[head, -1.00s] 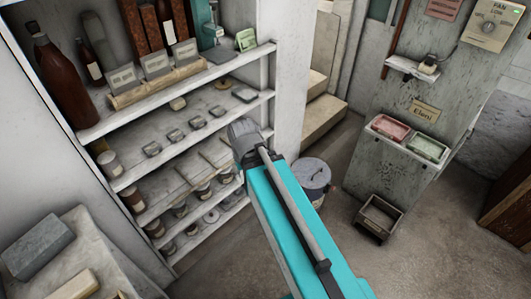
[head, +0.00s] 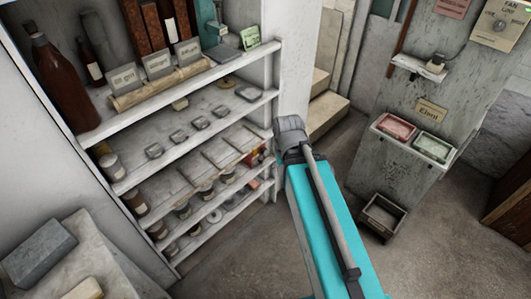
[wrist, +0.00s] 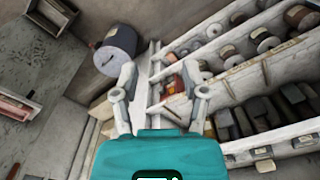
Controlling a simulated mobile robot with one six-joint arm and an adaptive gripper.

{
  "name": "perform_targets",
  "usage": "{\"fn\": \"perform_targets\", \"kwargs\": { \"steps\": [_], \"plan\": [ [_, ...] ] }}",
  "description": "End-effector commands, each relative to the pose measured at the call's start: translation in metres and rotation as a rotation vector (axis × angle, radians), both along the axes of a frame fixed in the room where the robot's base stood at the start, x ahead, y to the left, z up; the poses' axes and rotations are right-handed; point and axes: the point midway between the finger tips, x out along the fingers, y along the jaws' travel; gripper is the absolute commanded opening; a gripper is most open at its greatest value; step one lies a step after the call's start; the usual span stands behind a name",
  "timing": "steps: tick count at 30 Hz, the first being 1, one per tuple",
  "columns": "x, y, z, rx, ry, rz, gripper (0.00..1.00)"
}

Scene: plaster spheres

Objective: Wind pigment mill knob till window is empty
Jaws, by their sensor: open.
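A teal upright device (head: 222,38) stands on the top shelf at the back in the head view. It may be the pigment mill, but I cannot make out a knob or window on it. It is not recognisable in the wrist view. My gripper (wrist: 160,72) is open and empty in the wrist view, its two grey fingers spread in front of the shelves. In the head view my arm ends in front of the right edge of the shelves, and the fingers cannot be made out there.
The white shelf unit (head: 195,138) holds bottles, jars and small dishes. A grey lidded bin (wrist: 115,48) stands beside it. A grey cabinet to the right carries a pink tray (head: 396,127) and a green tray (head: 433,147). An open box (head: 384,214) sits low at its front.

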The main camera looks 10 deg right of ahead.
Motion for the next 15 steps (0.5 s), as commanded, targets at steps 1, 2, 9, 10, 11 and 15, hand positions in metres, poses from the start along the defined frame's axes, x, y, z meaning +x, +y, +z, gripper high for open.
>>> {"fn": "perform_targets", "kwargs": {
  "steps": [1, 2, 9, 10, 11, 15],
  "plan": [
    [0.0, 0.0, 0.0, 0.0, 0.0, 0.0, 0.57],
    [0.0, 0.0, 0.0, 0.0, 0.0, 0.0, 0.57],
    [0.0, 0.0, -0.001, 0.002, -0.001, 0.001, 0.79],
    [0.001, 0.0, -0.002, 0.003, -0.001, 0.002, 0.85],
    [0.001, 0.0, -0.003, 0.005, -0.002, 0.004, 0.9],
    [0.007, 0.002, -0.014, 0.026, -0.011, 0.017, 0.9]
  ]
}}
